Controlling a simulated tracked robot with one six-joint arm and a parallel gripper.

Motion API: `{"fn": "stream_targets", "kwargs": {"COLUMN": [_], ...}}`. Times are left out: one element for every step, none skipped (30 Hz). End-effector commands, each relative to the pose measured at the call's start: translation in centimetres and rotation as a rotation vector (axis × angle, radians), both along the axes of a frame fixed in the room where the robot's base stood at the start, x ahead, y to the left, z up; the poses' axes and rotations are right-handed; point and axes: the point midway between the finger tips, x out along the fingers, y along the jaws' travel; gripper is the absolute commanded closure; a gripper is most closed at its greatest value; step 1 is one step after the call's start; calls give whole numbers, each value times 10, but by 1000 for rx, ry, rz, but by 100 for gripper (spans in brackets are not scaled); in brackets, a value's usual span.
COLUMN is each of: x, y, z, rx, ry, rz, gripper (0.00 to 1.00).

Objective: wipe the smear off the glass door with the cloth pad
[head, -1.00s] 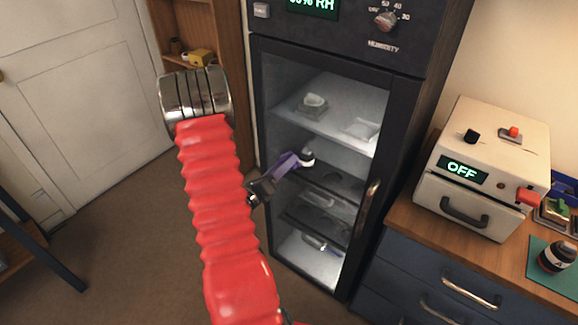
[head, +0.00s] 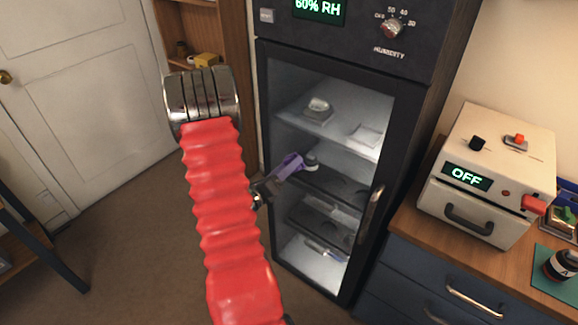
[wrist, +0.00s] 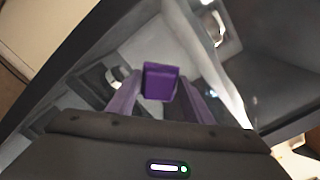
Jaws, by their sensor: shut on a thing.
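The glass door (head: 285,88) of the tall dark cabinet is shut, with a metal handle (head: 373,213) on its right side. My gripper (head: 296,163) is in front of the middle of the glass. Its purple fingers are shut on the cloth pad, whose purple block (wrist: 160,82) shows between them in the wrist view. A small dark and pale tip (head: 311,164) faces the glass in the head view. I cannot tell whether it touches the glass. I cannot make out the smear.
A cream box with an OFF display (head: 492,178) stands on the wooden counter at right, beside a dark bottle (head: 562,266) on a green mat. Drawers (head: 420,272) are below. Lit shelves show behind the glass. Open floor lies at left, before a white door (head: 85,100).

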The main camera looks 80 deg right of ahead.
Motion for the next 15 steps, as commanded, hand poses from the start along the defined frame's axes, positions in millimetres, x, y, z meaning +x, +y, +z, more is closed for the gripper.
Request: {"fn": "stream_targets", "kwargs": {"x": [-2, -3, -6, -7, -9, -12, -14, -16, -18, -20, -21, -24, -26, -28, -30], "y": [-2, -1, 0, 0, 1, 2, 3, 4, 6, 6, 8, 9, 10, 10, 11], "z": [4, 4, 4, 4, 4, 4, 4, 4, 4, 4, 4, 3, 3, 3, 3], "rx": [-13, -13, -12, -13, -12, -11, -11, -11, -10, -10, -10, -9, -9, -9, -8], "ry": [-2, -2, -3, -2, -2, -2, -2, -2, -1, -1, -1, -1, -1, -1, -2], "rz": [-5, -5, -6, -6, -7, -8, -9, -9, -9, -9, -10, -9, -9, -9, -10], "gripper": [72, 72, 72, 72, 72, 72, 72, 72, 72, 72, 72, 72, 72, 72, 72]}}
